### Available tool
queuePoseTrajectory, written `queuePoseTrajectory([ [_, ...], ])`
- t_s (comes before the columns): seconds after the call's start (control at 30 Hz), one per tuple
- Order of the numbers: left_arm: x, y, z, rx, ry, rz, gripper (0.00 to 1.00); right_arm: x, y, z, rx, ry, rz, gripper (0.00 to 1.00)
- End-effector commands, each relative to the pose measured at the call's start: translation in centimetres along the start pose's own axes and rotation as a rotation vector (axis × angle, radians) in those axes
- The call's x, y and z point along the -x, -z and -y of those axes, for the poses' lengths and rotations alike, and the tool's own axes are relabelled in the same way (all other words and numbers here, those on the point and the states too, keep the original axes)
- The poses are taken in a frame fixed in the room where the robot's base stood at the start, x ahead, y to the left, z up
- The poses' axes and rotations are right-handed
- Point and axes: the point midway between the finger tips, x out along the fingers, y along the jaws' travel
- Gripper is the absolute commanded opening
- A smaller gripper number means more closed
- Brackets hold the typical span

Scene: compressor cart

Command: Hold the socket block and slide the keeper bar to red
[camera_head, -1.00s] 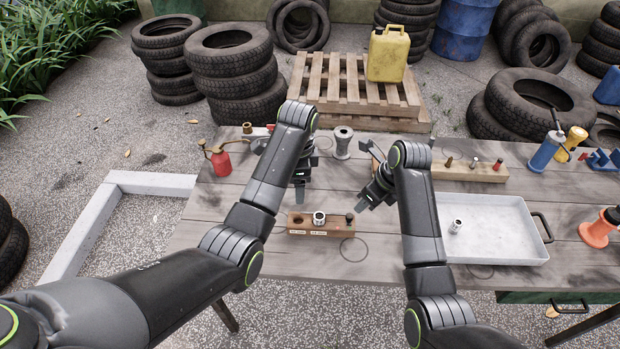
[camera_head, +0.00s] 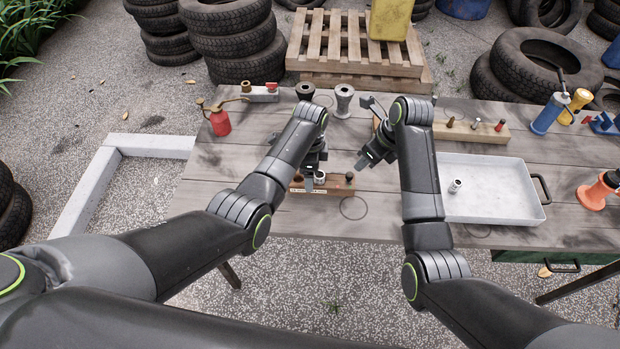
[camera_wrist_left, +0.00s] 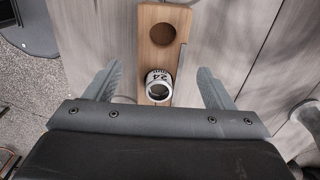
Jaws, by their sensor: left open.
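The wooden socket block (camera_head: 338,185) lies near the table's front edge, partly hidden by my left gripper in the head view. It holds a metal socket (camera_head: 320,178) and a dark peg (camera_head: 349,176). My left gripper (camera_head: 309,176) is open over the block. In the left wrist view the block (camera_wrist_left: 153,54) and the socket marked 24 (camera_wrist_left: 158,85) lie between its spread fingers, which do not visibly touch the block. My right gripper (camera_head: 368,162) hangs above the table, right of and behind the block. Its finger gap is unclear. I cannot make out the keeper bar for sure.
A grey tray (camera_head: 505,215) with a loose socket (camera_head: 455,186) stands right of the block. A wooden rack (camera_head: 485,133) with several pegs is behind the tray. A red oil can (camera_head: 220,124) and grey fixture with a red part (camera_head: 262,94) stand at the back left.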

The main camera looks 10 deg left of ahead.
Motion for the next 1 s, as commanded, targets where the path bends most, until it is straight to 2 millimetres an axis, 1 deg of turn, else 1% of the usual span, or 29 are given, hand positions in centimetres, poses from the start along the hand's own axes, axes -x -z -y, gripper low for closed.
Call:
queuePoseTrajectory([
  [0.1, -1.8, -0.1, 0.0, 0.000, -0.001, 0.001, 0.76, 0.0, 0.0, 0.0, 0.000, 0.000, 0.000, 0.36],
  [0.3, -3.5, 0.0, 0.1, 0.000, -0.001, 0.001, 0.76, 0.0, 0.0, 0.0, 0.000, 0.000, 0.000, 0.36],
  [0.4, -4.1, 0.0, 0.0, 0.000, 0.000, 0.000, 0.76, 0.0, 0.0, 0.0, 0.000, 0.000, 0.000, 0.36],
  [0.6, -4.5, 0.0, 0.1, 0.001, 0.002, 0.000, 0.76, 0.0, 0.0, 0.0, 0.000, 0.000, 0.000, 0.36],
  [0.83, -4.5, 0.0, 0.1, 0.001, 0.002, 0.000, 0.76, 0.0, 0.0, 0.0, 0.000, 0.000, 0.000, 0.36],
  [1.0, -4.5, 0.0, 0.0, 0.001, 0.002, 0.000, 0.54, 0.0, 0.0, 0.0, 0.000, 0.000, 0.000, 0.36],
])
